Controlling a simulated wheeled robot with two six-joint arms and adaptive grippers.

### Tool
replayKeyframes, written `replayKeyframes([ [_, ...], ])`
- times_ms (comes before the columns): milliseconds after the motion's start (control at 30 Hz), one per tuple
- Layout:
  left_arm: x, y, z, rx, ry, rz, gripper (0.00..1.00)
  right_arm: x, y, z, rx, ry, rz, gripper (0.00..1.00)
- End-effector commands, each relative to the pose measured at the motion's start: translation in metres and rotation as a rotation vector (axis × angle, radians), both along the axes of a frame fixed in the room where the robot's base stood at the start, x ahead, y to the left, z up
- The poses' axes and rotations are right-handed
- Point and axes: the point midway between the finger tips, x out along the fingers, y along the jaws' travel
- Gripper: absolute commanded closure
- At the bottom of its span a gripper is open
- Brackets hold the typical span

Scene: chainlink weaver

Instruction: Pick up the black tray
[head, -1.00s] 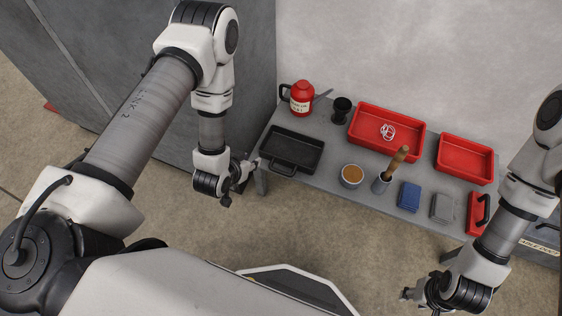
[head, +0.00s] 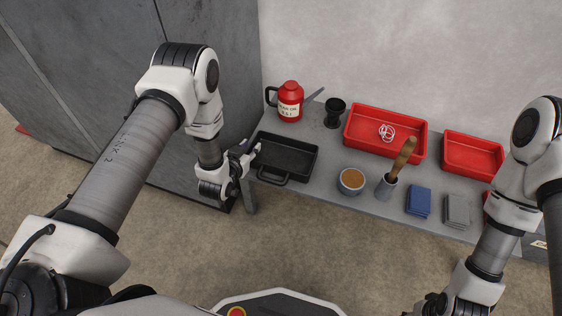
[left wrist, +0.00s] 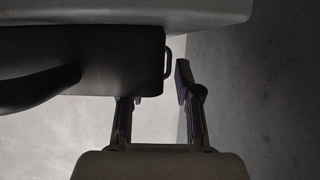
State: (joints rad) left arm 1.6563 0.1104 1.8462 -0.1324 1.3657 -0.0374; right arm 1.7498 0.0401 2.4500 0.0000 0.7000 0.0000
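The black tray (head: 288,156) lies on the left end of the grey table, with a looped handle at its near side. My left gripper (head: 250,152) is at the tray's left end, close to its rim. In the left wrist view the dark tray (left wrist: 105,60) fills the upper left, and a small handle (left wrist: 168,57) sticks out from its right side. The open fingers of my left gripper (left wrist: 160,95) point toward this handle, which appears between them; contact cannot be told. My right gripper (head: 435,305) is at the bottom edge, partly cut off.
On the table (head: 325,182) stand a red flask (head: 290,102), a black cup (head: 334,112), red trays (head: 415,150) (head: 472,158), a brown-filled bowl (head: 351,181), a brush in a holder (head: 389,186), and blue (head: 419,200) and grey blocks (head: 456,209). A grey cabinet (head: 110,70) stands left.

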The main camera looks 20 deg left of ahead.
Motion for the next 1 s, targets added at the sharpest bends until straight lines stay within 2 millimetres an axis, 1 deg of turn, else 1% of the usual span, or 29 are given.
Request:
replayKeyframes([
  [67,0.0,0.0,0.001,0.0,0.0,0.0,0.67,0.0,0.0,0.001,0.0,0.0,0.0,0.6],
  [100,0.0,0.0,0.001,0.0,0.0,0.0,0.81,0.0,0.0,0.001,0.0,0.0,0.0,0.6],
  [133,0.0,0.0,0.001,0.0,0.0,0.0,0.91,0.0,0.0,0.001,0.0,0.0,0.0,0.6],
  [167,0.0,0.0,0.001,0.0,0.0,0.0,1.0,0.0,0.0,0.001,0.0,0.0,0.0,0.6],
  [500,0.0,0.0,0.001,-0.001,0.0,0.0,1.0,0.0,0.0,0.001,0.0,0.0,0.0,0.6],
  [600,0.0,0.0,0.006,-0.001,-0.001,0.0,1.0,0.0,0.0,0.004,0.0,0.0,0.0,0.6],
  [667,0.0,0.0,0.016,-0.001,-0.002,0.0,1.0,0.0,0.0,0.009,0.0,0.0,0.0,0.6],
  [900,0.0,0.0,0.074,-0.002,-0.002,0.002,1.0,0.0,0.0,0.035,0.0,0.0,0.0,0.6],
  [1000,0.0,-0.001,0.093,-0.002,-0.001,0.001,1.0,0.0,0.0,0.042,0.0,0.0,0.0,0.6],
])
